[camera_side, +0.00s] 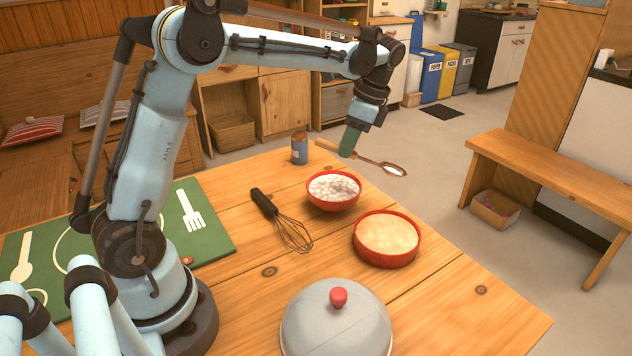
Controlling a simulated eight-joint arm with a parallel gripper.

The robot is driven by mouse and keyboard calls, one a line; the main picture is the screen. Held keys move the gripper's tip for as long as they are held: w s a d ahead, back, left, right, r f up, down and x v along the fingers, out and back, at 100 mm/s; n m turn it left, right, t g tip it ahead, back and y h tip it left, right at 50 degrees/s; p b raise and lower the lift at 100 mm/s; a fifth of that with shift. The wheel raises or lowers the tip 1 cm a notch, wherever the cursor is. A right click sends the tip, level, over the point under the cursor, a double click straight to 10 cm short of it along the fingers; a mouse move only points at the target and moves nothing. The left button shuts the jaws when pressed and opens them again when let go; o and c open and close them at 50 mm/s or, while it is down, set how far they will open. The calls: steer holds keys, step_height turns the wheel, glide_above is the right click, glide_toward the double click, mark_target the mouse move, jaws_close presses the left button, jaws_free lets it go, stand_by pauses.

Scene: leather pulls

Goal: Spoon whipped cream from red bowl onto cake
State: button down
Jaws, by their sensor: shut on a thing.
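My gripper (349,142) is shut on the handle of a spoon (395,169). It holds the spoon above the far edge of the table, with the spoon's head out to the right. A pale patch shows in the head; I cannot tell whether it is cream or shine. The red bowl (333,205) stands on the table below and a little left of the gripper, filled with lumpy whipped cream (333,187). The cake (388,232) is pale and flat-topped, in a round red dish (388,259) nearer the camera. No cream shows on it.
A whisk (290,230) lies left of the bowl. A grey domed lid with a red knob (338,297) sits in front. A blue-labelled jar (299,150) stands behind the bowl. A green mat (215,228) lies at left. The table's right front (480,310) is clear.

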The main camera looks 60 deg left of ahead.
stand_by(0.3)
steer(key=shift+w+d+n, duration=0.2)
steer(key=shift+d+n, duration=0.3)
steer(key=w+d+n+t+h, duration=0.2)
steer(key=d+n+t+h, duration=0.3)
steer(key=d+n, duration=2.1)
steer(key=s+a+r+n+t+h, duration=0.1)
steer(key=a+r+n+h, duration=0.15)
steer(key=a+h, duration=0.25)
steer(key=s+a+r+n+h, duration=0.1)
steer(key=a+r+h, duration=0.2)
steer(key=a+h, duration=0.2)
steer(key=s+a+f+t+h, duration=0.2)
steer(key=a+t+h, duration=0.1)
steer(key=a+h, duration=0.7)
steer(key=shift+s+a+f+h, duration=0.2)
steer(key=shift+a+f+h, duration=0.1)
steer(key=shift+h, duration=0.4)
steer(key=shift+d+m, duration=0.1)
steer(key=shift+m, duration=0.15)
stand_by(1.4)
